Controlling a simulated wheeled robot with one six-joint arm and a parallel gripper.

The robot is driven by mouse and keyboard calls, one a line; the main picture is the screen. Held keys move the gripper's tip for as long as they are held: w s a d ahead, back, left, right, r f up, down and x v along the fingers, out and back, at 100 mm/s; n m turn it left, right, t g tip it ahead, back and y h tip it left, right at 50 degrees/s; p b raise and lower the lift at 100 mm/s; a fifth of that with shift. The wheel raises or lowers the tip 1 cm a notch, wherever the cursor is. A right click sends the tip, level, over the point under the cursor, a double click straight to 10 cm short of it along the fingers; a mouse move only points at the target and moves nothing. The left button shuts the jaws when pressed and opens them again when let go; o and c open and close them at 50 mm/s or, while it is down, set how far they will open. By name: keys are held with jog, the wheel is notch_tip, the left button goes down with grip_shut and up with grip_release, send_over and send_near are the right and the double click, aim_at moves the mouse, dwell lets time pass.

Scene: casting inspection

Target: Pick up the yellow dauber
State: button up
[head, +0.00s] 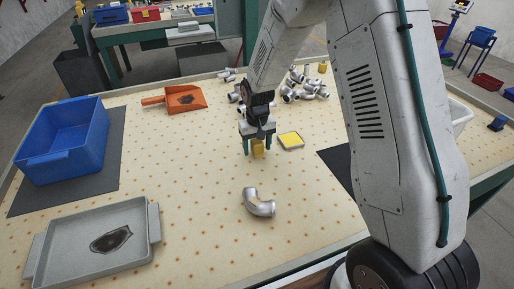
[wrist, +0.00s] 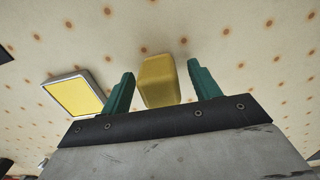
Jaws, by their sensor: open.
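The yellow dauber (head: 257,148) is a small yellow block-like piece near the middle of the table. In the wrist view the dauber (wrist: 160,82) shows between the two green fingers, with a visible gap on each side. My gripper (head: 259,146) is open, pointing down over the dauber, with a finger on either side of it. It also shows in the wrist view (wrist: 160,88). I cannot tell how far down the fingers reach on the dauber. A yellow pad in a light frame (head: 291,140) lies just right of the gripper, also in the wrist view (wrist: 73,97).
A silver pipe elbow (head: 260,203) lies in front of the gripper. Several metal fittings (head: 300,88) are heaped behind it. An orange dustpan (head: 185,99), a blue bin (head: 63,140) and a grey tray (head: 95,245) are to the left. The table between tray and elbow is clear.

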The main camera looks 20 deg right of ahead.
jog(key=shift+f, duration=0.55)
jog(key=c, duration=1.1)
jog(key=shift+r, duration=0.1)
jog(key=shift+c, duration=0.2)
jog(key=shift+r, duration=0.5)
jog(key=r, duration=0.1)
jog(key=s+r, duration=0.1)
jog(key=shift+s+r, duration=0.1)
jog(key=shift+r, duration=0.2)
jog(key=s, duration=0.5)
jog(key=s+r, duration=0.1)
jog(key=s, duration=0.8)
jog(key=shift+s+r, duration=0.15)
jog(key=shift+s, duration=0.25)
